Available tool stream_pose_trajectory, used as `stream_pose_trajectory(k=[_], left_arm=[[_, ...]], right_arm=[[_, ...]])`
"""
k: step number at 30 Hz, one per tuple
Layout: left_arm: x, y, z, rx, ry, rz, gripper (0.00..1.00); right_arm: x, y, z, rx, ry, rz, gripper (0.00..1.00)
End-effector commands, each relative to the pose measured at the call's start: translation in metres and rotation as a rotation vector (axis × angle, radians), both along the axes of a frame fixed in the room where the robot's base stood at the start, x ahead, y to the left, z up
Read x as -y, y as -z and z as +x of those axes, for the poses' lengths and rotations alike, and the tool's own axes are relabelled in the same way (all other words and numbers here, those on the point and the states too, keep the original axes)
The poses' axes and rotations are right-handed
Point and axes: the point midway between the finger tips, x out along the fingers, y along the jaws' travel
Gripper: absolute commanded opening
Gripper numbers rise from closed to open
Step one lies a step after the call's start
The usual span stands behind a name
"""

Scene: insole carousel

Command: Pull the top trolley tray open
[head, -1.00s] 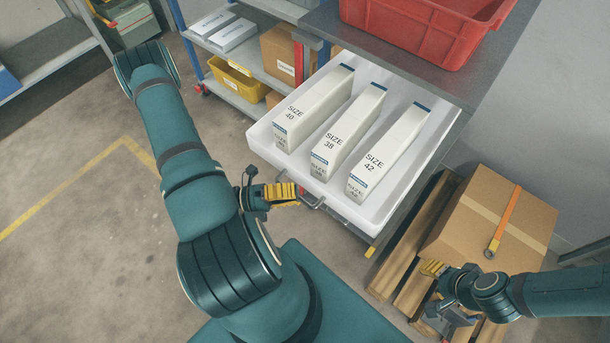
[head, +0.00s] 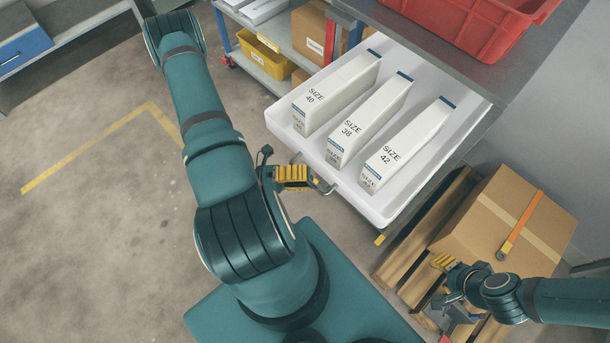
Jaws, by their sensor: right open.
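The top trolley tray (head: 382,211) is a white tray standing out from under the grey worktop, well open towards me. It holds three white boxes marked size 40 (head: 338,90), size 38 (head: 368,120) and size 42 (head: 408,145). A metal bow handle (head: 326,188) sits on its front wall. My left gripper (head: 305,177) is at this handle, its yellow fingers just on the near side of the bar and partly overlapping it in the picture. It looks open. My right gripper (head: 440,281) is open and empty, low at the right, away from the tray.
A red crate (head: 470,28) stands on the worktop (head: 505,75) above the tray. A carton (head: 500,225) with an orange-handled tool lies on a pallet (head: 400,245) at the right. A yellow bin (head: 262,57) stands on the shelf behind. The floor at left is clear.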

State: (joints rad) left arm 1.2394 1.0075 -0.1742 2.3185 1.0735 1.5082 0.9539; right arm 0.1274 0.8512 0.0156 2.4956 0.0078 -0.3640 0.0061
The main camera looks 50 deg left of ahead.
Motion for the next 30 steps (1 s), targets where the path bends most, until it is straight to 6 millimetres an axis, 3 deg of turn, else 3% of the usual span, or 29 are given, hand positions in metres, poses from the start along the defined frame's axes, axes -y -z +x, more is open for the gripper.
stream_pose_trajectory(k=[7,21,30], left_arm=[[-0.013,0.003,-0.013,0.0,-0.004,0.004,0.41],[-0.07,0.014,-0.077,0.0,-0.002,0.001,0.41],[-0.08,0.016,-0.088,0.0,0.001,-0.001,0.41]], right_arm=[[0.0,0.0,0.0,0.0,0.0,0.0,0.47],[0.0,0.0,0.0,0.0,0.0,0.0,0.47],[0.0,0.0,0.0,0.0,0.0,0.0,0.47]])
